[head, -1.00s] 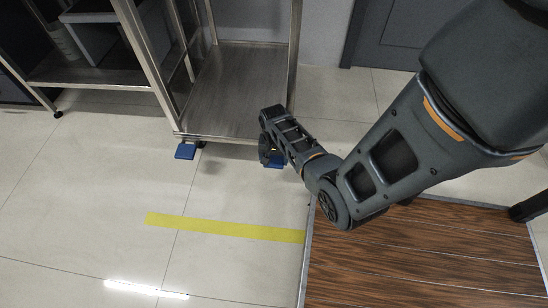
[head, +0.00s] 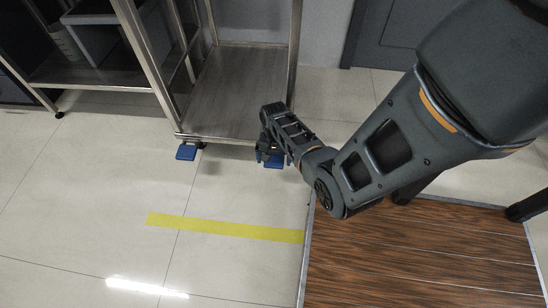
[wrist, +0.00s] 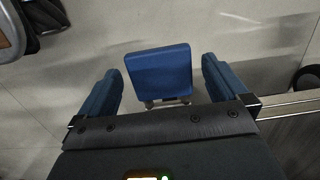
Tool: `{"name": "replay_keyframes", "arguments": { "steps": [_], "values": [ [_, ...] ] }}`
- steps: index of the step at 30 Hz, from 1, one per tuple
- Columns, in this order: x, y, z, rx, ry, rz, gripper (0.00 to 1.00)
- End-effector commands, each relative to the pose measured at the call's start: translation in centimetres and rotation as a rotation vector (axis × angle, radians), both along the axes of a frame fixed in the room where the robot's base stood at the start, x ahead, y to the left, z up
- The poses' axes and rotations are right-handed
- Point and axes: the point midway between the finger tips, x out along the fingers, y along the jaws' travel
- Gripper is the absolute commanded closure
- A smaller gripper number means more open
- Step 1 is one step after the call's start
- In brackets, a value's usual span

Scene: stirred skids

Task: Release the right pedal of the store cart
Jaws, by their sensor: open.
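The store cart (head: 215,100) is a metal-framed cart with a flat lower deck. Its right pedal (head: 276,162) is a blue plate low at the front right corner, partly hidden by my arm. In the wrist view the right pedal (wrist: 158,70) lies between my two blue fingers, with a narrow gap on each side. My gripper (head: 269,154) is open and points down at the cart's front right corner. It also shows in the wrist view (wrist: 161,82). I cannot tell how far above the pedal the fingertips are.
A matching blue left pedal (head: 186,152) sits at the cart's front left corner. A metal shelf unit (head: 95,75) stands to the left. A wood-topped platform (head: 420,255) fills the lower right. The floor with a yellow strip (head: 225,228) is clear in front.

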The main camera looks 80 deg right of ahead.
Motion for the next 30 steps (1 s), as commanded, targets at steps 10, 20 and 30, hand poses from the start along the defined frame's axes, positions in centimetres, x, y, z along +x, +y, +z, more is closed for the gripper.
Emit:
{"name": "replay_keyframes", "arguments": {
  "steps": [10,20,30],
  "values": [
    [0.1,-0.3,5.3,-0.001,0.000,0.001,0.00],
    [0.0,-0.5,7.7,0.000,0.000,0.000,0.00],
    [0.0,-0.6,7.6,0.000,0.000,0.000,0.00]
  ]
}}
